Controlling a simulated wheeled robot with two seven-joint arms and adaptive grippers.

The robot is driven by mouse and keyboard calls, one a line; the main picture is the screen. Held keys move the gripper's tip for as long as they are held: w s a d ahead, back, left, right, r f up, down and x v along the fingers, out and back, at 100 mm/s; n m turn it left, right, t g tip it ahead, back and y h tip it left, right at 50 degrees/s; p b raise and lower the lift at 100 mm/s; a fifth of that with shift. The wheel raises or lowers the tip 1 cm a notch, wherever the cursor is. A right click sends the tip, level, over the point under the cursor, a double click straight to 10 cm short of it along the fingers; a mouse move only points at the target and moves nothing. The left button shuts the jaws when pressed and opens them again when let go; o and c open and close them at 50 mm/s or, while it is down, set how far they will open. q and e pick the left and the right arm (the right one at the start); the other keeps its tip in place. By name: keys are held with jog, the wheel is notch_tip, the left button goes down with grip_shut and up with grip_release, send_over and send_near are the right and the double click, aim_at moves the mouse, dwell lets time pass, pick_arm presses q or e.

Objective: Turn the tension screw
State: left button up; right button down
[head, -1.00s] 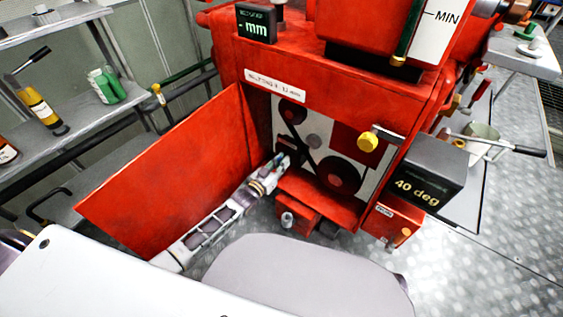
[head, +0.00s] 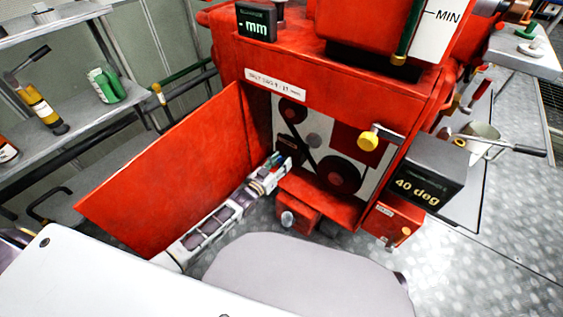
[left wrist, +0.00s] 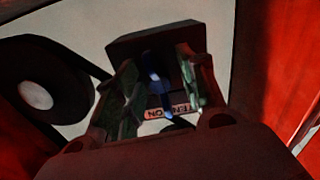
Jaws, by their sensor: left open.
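The tension screw looks like a small blue shaft (left wrist: 155,78) in the left wrist view. My left gripper (left wrist: 157,80) is open, with one finger on each side of the blue shaft. I cannot tell whether either finger touches it. In the head view my left gripper (head: 284,161) reaches into the open red housing beside the belt, and the screw is hidden there. My right gripper is not in view.
A belt runs around dark pulleys, including the lower pulley (head: 341,174). The open red door (head: 170,175) stands left of my arm. A yellow knob (head: 368,140), a 40 deg display (head: 425,175) and a mm display (head: 257,24) are on the machine. Shelves hold bottles at left.

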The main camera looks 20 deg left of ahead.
pick_arm(q)
jog(key=v, duration=1.1)
jog(key=shift+s, duration=0.25)
jog(key=shift+a, duration=0.1)
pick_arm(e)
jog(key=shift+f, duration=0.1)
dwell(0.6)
